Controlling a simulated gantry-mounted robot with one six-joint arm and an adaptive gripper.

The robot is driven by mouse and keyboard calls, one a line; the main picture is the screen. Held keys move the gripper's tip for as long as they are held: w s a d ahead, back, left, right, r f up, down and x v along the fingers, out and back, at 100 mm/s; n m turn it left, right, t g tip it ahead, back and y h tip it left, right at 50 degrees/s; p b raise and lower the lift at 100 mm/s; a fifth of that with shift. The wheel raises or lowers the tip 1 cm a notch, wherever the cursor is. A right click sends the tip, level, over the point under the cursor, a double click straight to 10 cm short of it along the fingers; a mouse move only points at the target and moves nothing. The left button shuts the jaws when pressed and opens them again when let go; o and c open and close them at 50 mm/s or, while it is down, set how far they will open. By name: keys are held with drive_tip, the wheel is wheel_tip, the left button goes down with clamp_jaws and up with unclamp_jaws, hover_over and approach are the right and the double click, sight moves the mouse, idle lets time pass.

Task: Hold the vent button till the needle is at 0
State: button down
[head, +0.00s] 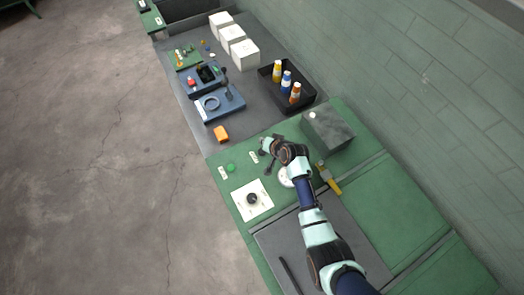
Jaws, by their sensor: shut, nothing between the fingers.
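A green round button (231,168) sits on the green bench top with a small white label beside it. A second white label (254,157) lies close to my gripper; any button next to it is hidden or too small to tell. My gripper (268,168) is shut and empty, just right of that label; whether it touches anything cannot be told. A white round dial (286,180), perhaps the gauge, is partly hidden under my arm, and its needle cannot be read. A dark knob (252,199) stands on a white plate left of my arm.
A grey box (328,130) stands right of my wrist, and a yellow-handled tool (328,178) lies below it. An orange block (221,134), a blue tray (222,104) and a black bin (286,88) with bottles are farther back.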

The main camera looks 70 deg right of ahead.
sight(263, 152)
wheel_tip(263, 152, down, 6)
drive_tip(key=b, duration=0.4)
drive_tip(key=shift+r, duration=0.1)
idle(1.0)
drive_tip(key=shift+f+b, duration=0.35)
drive_tip(key=shift+f, duration=0.05)
drive_tip(key=shift+f+b, duration=0.4)
drive_tip(key=shift+f, duration=0.15)
idle(0.5)
idle(2.3)
drive_tip(key=shift+r+p, duration=0.9)
drive_tip(key=shift+r, duration=0.05)
wheel_tip(263, 152, up, 5)
drive_tip(key=p, duration=0.4)
drive_tip(key=shift+p, duration=0.35)
